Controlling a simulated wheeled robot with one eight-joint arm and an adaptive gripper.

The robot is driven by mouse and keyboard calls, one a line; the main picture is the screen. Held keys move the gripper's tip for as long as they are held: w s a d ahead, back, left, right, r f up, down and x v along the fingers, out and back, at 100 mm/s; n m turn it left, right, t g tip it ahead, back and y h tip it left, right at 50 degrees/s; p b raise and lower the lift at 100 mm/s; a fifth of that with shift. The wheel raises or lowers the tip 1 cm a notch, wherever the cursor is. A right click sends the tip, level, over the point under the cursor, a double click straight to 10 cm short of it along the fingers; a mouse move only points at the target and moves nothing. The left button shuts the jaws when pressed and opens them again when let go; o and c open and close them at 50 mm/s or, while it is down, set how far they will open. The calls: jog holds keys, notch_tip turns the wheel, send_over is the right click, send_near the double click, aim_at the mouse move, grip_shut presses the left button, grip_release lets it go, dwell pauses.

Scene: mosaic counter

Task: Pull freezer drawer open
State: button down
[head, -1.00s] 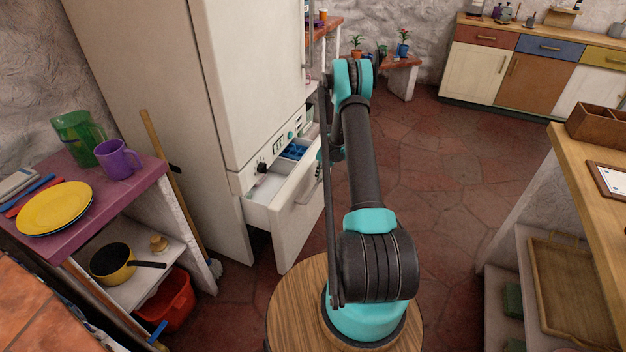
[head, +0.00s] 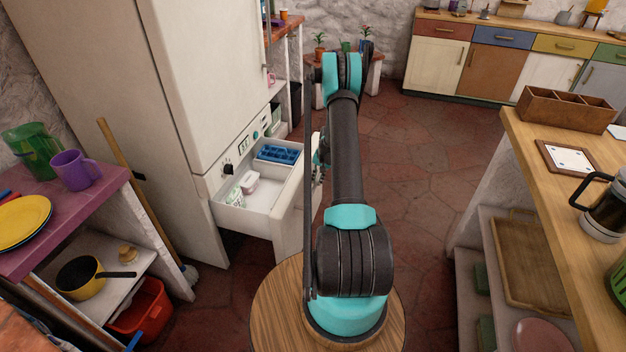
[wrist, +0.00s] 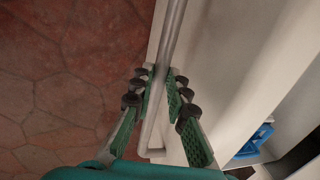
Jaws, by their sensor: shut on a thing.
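The white freezer drawer (head: 258,222) is pulled partway out of the tall white fridge-freezer (head: 170,80) in the head view. Inside it are a blue ice tray (head: 278,154) and pale containers (head: 248,183). In the wrist view my gripper (wrist: 162,80) is shut on the drawer's metal bar handle (wrist: 171,35), one green finger on each side. The drawer front (wrist: 215,70) is just right of the fingers there. In the head view my arm hides the handle and most of my gripper.
A purple-topped shelf unit (head: 95,205) with a mug and plate stands left, a broom (head: 135,175) beside it. A wooden counter (head: 545,150) is at the right. Red tiled floor (head: 420,150) is clear between. My round wooden base is close in front of the drawer.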

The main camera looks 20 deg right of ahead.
jog(key=shift+d, duration=0.15)
jog(key=c, duration=1.5)
grip_release()
jog(key=r, duration=0.4)
jog(key=s+d+r, duration=0.1)
jog(key=r, duration=0.3)
jog(key=d+r, duration=0.1)
jog(key=r, duration=0.2)
jog(key=shift+s+r, duration=0.25)
jog(key=shift+r, duration=0.15)
jog(key=shift+a, duration=0.1)
